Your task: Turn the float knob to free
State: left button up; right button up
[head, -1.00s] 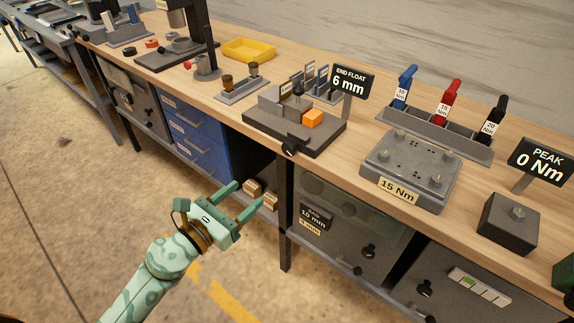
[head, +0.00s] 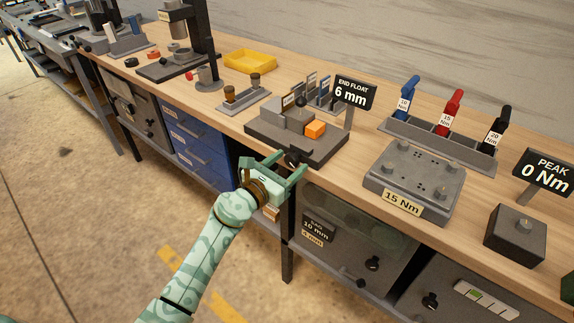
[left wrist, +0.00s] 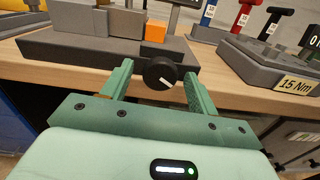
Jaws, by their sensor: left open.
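The float knob (left wrist: 160,74) is a round black knob with a white pointer line on the front of the dark grey end float fixture (left wrist: 70,50). In the head view the knob (head: 292,160) is partly hidden by my left gripper. My left gripper (head: 284,164) is open, with one finger on each side of the knob. In the left wrist view its fingers (left wrist: 156,82) stand apart from the knob, with gaps on both sides. The pointer line is tilted, close to horizontal. The END FLOAT sign (head: 355,92) reads 6 mm. My right gripper is not seen.
An orange block (head: 315,129) and grey blocks sit on the fixture. A 15 Nm plate (head: 415,180) and a rack (head: 440,135) of blue, red and black torque tools stand to the right. The bench front edge (head: 345,178) runs close to my gripper.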

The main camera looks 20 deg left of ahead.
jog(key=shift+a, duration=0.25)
pick_arm(q)
jog(key=c, duration=1)
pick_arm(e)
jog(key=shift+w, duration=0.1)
